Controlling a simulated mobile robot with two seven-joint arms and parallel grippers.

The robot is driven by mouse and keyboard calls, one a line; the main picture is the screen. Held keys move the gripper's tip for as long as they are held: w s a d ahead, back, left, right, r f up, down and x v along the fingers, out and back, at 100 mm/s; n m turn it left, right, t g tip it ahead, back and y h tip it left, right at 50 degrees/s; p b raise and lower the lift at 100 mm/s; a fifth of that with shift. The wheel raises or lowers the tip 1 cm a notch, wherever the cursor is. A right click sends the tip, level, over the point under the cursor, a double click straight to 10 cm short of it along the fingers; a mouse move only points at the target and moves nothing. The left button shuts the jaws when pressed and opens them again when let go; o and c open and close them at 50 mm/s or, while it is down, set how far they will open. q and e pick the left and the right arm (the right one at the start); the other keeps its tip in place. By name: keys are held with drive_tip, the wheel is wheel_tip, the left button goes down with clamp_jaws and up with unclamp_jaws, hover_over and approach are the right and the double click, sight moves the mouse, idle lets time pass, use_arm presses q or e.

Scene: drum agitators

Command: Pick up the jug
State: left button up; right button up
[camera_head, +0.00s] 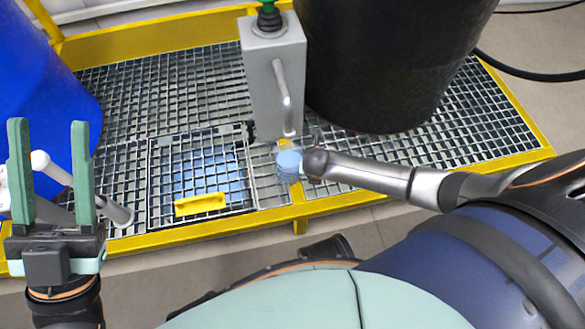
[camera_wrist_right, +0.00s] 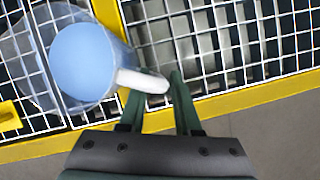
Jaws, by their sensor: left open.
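The jug (camera_head: 288,164) is light blue with a pale, partly clear body. In the head view it is below the grey pump box, at the end of my right arm. In the right wrist view the jug (camera_wrist_right: 90,62) shows from close by, with its white handle (camera_wrist_right: 142,80) pointing toward my right gripper (camera_wrist_right: 155,92). The fingers are apart, one on each side of the handle's end; I cannot tell whether they grip it. The head view mostly hides this gripper. My left gripper (camera_head: 48,125) is open and empty at the lower left, well away from the jug.
A grey box (camera_head: 272,85) with a bent pipe stands just behind the jug. A black drum (camera_head: 390,60) is to its right and a blue drum (camera_head: 40,90) at far left. The metal grating (camera_head: 150,90) has a yellow frame and a hatch with a yellow handle (camera_head: 200,204).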

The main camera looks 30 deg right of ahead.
drive_tip(key=shift+w+d+f, duration=0.1)
drive_tip(key=shift+w+f, duration=0.05)
drive_tip(key=shift+f, duration=0.4)
drive_tip(key=shift+r, duration=0.1)
drive_tip(key=shift+c, duration=0.2)
clamp_jaws()
idle(0.8)
